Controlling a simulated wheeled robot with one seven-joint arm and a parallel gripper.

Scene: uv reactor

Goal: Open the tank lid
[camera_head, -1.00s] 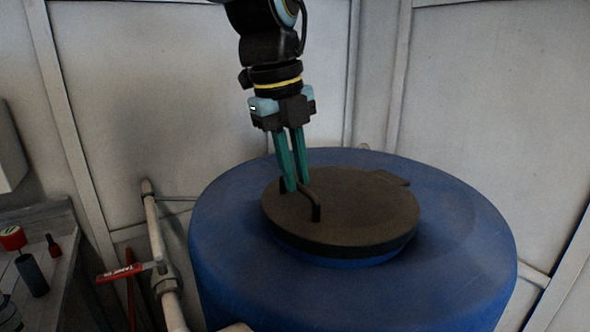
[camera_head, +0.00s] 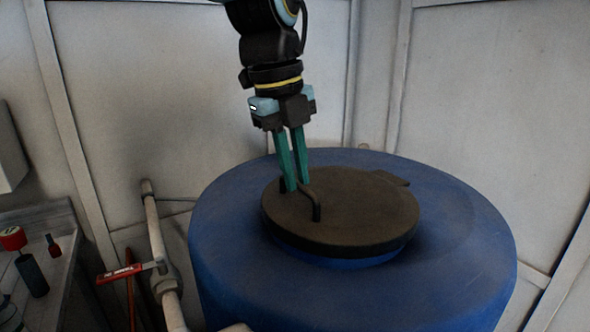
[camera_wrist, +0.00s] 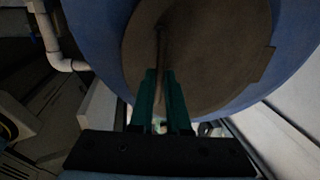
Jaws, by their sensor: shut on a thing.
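The tank (camera_head: 460,240) is a large blue drum with a round dark brown lid (camera_head: 350,215) on its top. The lid lies flat and looks closed. A bar handle (camera_head: 314,204) stands near the lid's left edge. My gripper (camera_head: 297,187) points down at the lid's left side, its green fingers shut on the handle. In the wrist view, the lid (camera_wrist: 215,50) fills the upper middle, with the handle (camera_wrist: 163,50) running between my gripper's fingers (camera_wrist: 160,75). The fingers hide part of the handle.
A pale pipe with a red valve handle (camera_head: 119,274) stands left of the tank. A bench (camera_head: 60,255) with small bottles and a red-capped container (camera_head: 12,238) is at the far left. Pale wall panels (camera_head: 490,90) stand close behind the tank.

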